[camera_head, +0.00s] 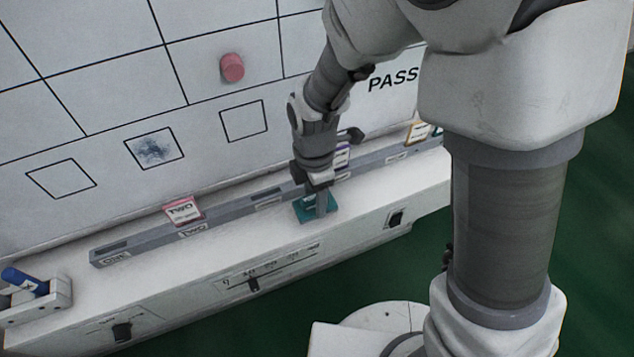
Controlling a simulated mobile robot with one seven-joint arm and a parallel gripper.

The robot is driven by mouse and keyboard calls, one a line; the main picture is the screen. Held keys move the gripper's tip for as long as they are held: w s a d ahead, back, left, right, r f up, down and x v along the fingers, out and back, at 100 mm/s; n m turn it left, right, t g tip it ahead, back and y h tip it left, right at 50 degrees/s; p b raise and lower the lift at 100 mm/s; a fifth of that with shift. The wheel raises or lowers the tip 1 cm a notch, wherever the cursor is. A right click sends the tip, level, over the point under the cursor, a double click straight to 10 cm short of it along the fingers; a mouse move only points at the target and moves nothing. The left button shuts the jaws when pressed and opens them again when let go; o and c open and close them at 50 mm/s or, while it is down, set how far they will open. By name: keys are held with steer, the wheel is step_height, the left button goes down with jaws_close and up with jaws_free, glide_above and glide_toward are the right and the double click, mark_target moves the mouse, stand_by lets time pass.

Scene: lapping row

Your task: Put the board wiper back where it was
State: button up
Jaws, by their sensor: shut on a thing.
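My gripper (319,198) points down over the pale ledge (240,235) below the whiteboard. It is shut on a small teal block (304,213), which looks like the board wiper. The block is at the ledge's top, in front of the grey slotted rail (225,214). My fingers hide part of it, and I cannot tell whether it touches the ledge.
The whiteboard (100,100) has a pink round magnet (232,67) and a blue smudge (153,148) in one drawn square. A blue marker (25,281) lies in a holder at left.

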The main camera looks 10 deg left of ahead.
steer(key=shift+f, duration=0.65)
steer(key=shift+f, duration=0.2)
steer(key=o, duration=1.2)
steer(key=shift+r, duration=0.1)
